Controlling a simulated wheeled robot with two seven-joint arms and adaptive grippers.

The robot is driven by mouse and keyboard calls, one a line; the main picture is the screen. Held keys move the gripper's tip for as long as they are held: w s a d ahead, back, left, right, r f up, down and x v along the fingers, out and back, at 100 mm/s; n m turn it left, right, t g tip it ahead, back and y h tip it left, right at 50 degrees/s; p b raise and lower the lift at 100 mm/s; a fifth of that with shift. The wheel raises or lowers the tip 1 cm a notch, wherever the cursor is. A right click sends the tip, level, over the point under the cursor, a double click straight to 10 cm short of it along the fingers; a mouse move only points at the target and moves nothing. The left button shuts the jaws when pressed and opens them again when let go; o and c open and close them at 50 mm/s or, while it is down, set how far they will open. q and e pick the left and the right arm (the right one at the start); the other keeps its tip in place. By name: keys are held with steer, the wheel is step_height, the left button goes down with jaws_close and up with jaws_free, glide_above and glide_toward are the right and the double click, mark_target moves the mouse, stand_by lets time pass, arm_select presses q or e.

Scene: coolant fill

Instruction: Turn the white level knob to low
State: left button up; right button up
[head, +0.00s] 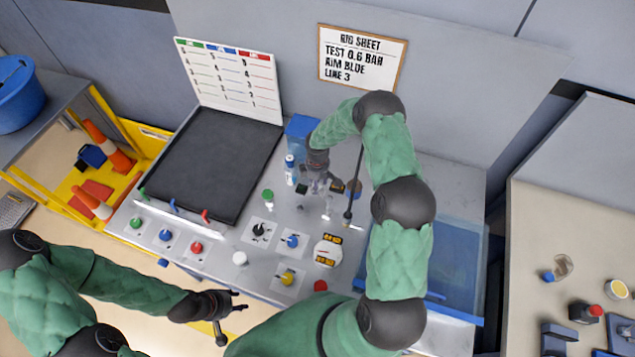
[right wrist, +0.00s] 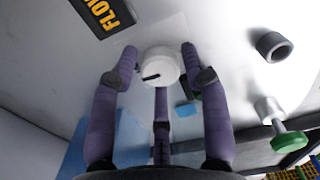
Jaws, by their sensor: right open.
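The white knob (right wrist: 162,62) shows in the right wrist view as a round white cap with a dark pointer mark towards its lower left. My right gripper (right wrist: 160,66) is open, with fingers on both sides of the knob and one below; I cannot tell whether any touches it. In the head view my right gripper (head: 325,187) reaches down over the back right of the panel, and the knob under it cannot be made out clearly. My left gripper (head: 232,312) is open and empty in front of the panel's front edge.
A blue-white bottle (head: 291,170) stands left of my right gripper.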

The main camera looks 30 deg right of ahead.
step_height(320, 180, up, 12)
stand_by(0.6)
stand_by(0.4)
